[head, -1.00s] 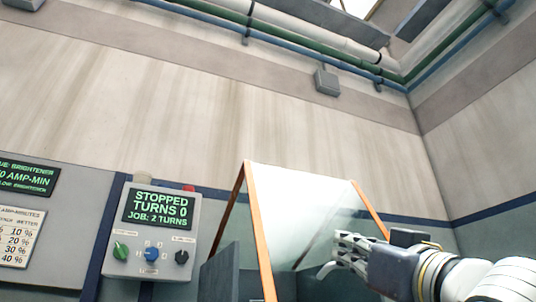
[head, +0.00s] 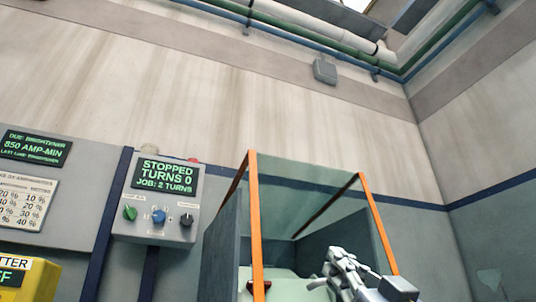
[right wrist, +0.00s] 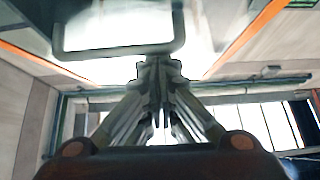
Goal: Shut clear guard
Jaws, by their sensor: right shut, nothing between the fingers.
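The clear guard (head: 310,176) is a see-through panel with orange edges, standing tilted up over a grey-walled tank (head: 222,245) in the head view. Its orange edges also show in the right wrist view (right wrist: 252,35), with a dark rounded bar (right wrist: 118,52) across the panel. My right gripper (head: 330,265) is at the lower right of the head view, in front of the opening between the orange edges. It is shut and empty. In the right wrist view its fingertips (right wrist: 160,66) overlap the bar's edge; I cannot tell whether they touch it. My left gripper is out of view.
A control box (head: 157,200) left of the tank reads STOPPED, TURNS 0, JOB: 2 TURNS, above green, blue and black knobs. A yellow box (head: 28,280) is at lower left. Pipes (head: 310,32) run high along the wall.

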